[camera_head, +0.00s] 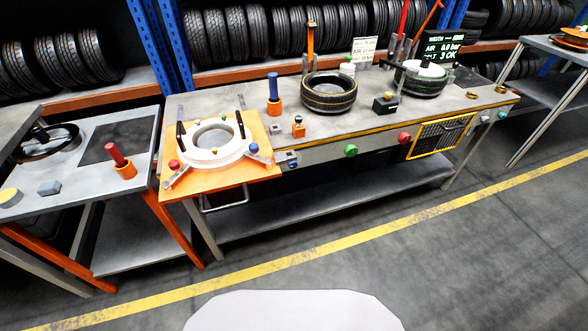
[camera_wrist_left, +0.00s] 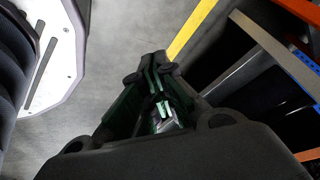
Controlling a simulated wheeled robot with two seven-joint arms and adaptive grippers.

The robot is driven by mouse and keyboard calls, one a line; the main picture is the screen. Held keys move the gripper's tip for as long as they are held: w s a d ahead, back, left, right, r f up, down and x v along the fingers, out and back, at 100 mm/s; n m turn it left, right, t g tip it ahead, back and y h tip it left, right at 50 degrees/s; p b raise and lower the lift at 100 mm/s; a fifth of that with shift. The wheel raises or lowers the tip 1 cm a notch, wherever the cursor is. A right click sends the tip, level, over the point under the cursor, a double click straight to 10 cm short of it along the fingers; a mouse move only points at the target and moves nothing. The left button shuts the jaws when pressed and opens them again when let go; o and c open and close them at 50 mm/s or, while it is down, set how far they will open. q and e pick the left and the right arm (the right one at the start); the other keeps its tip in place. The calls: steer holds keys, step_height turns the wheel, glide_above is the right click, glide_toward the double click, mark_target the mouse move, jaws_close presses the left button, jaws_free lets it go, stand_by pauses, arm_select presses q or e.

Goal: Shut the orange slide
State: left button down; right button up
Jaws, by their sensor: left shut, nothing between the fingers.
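The orange slide (camera_head: 181,192) is a flat orange board at the left end of the long workbench. It sticks out past the bench's front edge, with a metal handle (camera_head: 226,207) hanging under its front. A white ring (camera_head: 235,157) lies on it, with red, blue and yellow knobs and metal arms around it. My left gripper (camera_wrist_left: 157,78) shows only in the left wrist view. It is shut and empty above the grey floor, apart from the slide. My right gripper is in neither view.
The workbench (camera_head: 310,128) holds two tyres and several small fittings. A grey table (camera_head: 75,185) with orange legs stands close left of the slide. Tyre racks line the back. The floor in front, crossed by a yellow line (camera_head: 300,245), is clear.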

arm_select(q)
steer(key=w+d+r+m+t+h, duration=0.1)
steer(key=w+d+r+m+t, duration=0.1)
steer(key=w+d+r, duration=0.35)
steer(key=w+d+r+m+t+h, duration=0.1)
steer(key=w+d+r+m+t, duration=0.15)
steer(key=w+r, duration=0.65)
steer(key=w+d+r+m+t+h, duration=0.15)
steer(key=w+d+r, duration=0.35)
steer(key=r, duration=0.5)
steer(key=w+d+r+m+t+h, duration=0.1)
steer(key=r+m, duration=0.3)
steer(key=r, duration=0.5)
steer(key=w+d+r+m+t+h, duration=0.1)
steer(key=d+r+m, duration=0.3)
steer(key=r, duration=0.4)
steer(key=w+d+r+m+t+h, duration=0.1)
steer(key=d+r+m+t+h, duration=0.1)
steer(key=r, duration=0.7)
steer(key=shift+d+r+m, duration=0.3)
steer(key=shift+r+m, duration=0.05)
steer(key=shift+m, duration=0.55)
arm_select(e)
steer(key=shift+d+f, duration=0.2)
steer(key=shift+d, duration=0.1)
arm_select(q)
steer(key=shift+w, duration=0.1)
